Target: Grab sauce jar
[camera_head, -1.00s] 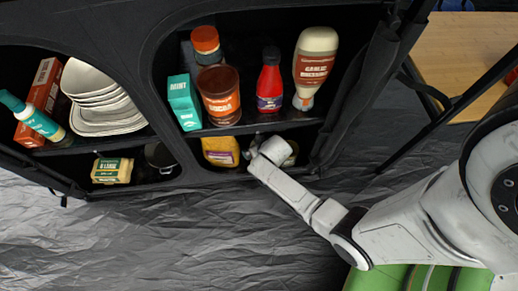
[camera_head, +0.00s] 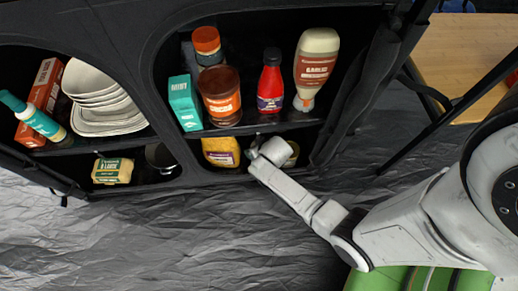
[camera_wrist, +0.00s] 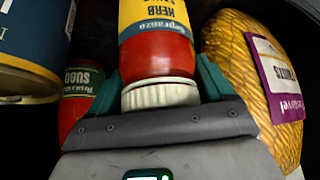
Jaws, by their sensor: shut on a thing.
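The sauce jar (camera_wrist: 158,55) shows in the wrist view, with red contents, a yellow and blue "Herb Sauce" label and a white ribbed lid (camera_wrist: 160,94). My gripper (camera_wrist: 158,82) has its teal fingers on both sides of the jar at the lid end and is shut on it. The far end of the jar is cut off by the frame's top. In the head view my gripper (camera_head: 256,146) is inside the lower right compartment of the black shelf. The jar cannot be made out there.
A yellow bag (camera_wrist: 250,65) stands close on the right, also in the head view (camera_head: 221,152). A blue-labelled can (camera_wrist: 30,45) and a red "Sugo" jar (camera_wrist: 78,98) are on the left. A shelf board (camera_head: 245,130) with bottles and jars is just above my gripper.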

